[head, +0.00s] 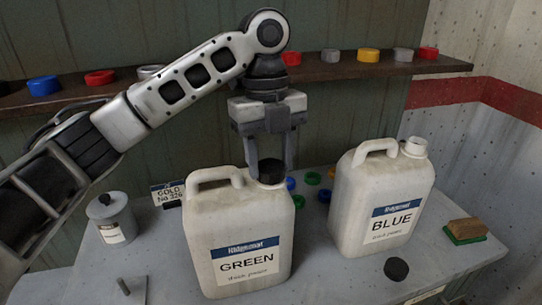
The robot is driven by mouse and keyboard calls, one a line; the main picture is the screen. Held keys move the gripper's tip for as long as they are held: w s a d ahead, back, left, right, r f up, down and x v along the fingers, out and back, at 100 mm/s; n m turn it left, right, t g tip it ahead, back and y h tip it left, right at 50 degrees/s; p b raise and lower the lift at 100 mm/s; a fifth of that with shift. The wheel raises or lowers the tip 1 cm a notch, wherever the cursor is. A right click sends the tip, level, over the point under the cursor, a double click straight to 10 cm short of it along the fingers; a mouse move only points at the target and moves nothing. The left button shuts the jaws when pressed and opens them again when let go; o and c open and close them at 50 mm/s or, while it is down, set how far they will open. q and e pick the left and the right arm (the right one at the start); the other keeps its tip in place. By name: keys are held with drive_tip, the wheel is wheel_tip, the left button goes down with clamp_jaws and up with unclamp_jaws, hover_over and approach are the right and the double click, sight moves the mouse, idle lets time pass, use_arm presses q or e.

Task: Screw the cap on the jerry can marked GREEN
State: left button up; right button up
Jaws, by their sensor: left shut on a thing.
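The jerry can marked GREEN (246,242) stands upright on the grey bench, its handle at the top left. A black cap (271,171) sits at the mouth of this can. My left gripper (271,160) points straight down from above with its fingers shut on the black cap. The neck under the cap is hidden, so I cannot tell how far the cap is seated. The jerry can marked BLUE (384,205) stands to the right with an open white neck (416,146). My right gripper is not in view.
Another black cap (396,268) lies in front of the BLUE can. A brush (466,231) is at the right, a grey lidded pot (111,218) at the left. Green and blue caps (312,178) lie behind the cans. A shelf (340,70) with coloured caps runs along the back wall.

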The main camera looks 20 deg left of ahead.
use_arm(q)
drive_tip(key=o, duration=1.2)
drive_tip(key=shift+r, duration=4.05)
